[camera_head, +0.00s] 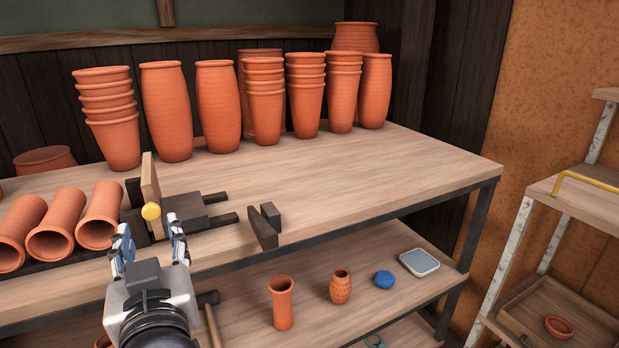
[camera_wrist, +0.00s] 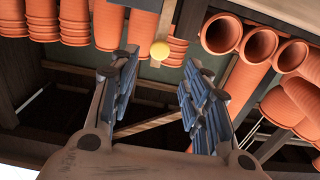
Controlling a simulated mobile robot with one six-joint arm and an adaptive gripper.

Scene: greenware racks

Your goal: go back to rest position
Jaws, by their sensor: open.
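My gripper (camera_head: 149,236) is open, with a clear gap between its two fingers and nothing held in it. It is in front of the upper shelf of the wooden bench (camera_head: 330,175), at the left of the head view. A yellow ball-shaped knob (camera_head: 151,211) on an upright wooden board (camera_head: 150,180) shows just beyond the fingertips. In the wrist view my gripper (camera_wrist: 158,85) points toward the same yellow knob (camera_wrist: 160,50), which appears beyond and between the fingers, apart from them.
Three terracotta tubes (camera_head: 65,222) lie at the left. Stacked pots (camera_head: 265,100) and tall vases stand along the back. A dark bracket (camera_head: 264,226) sits at the front edge. The lower shelf holds a cylinder (camera_head: 282,303), small vase (camera_head: 341,286), blue lump (camera_head: 384,279) and tray (camera_head: 419,262).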

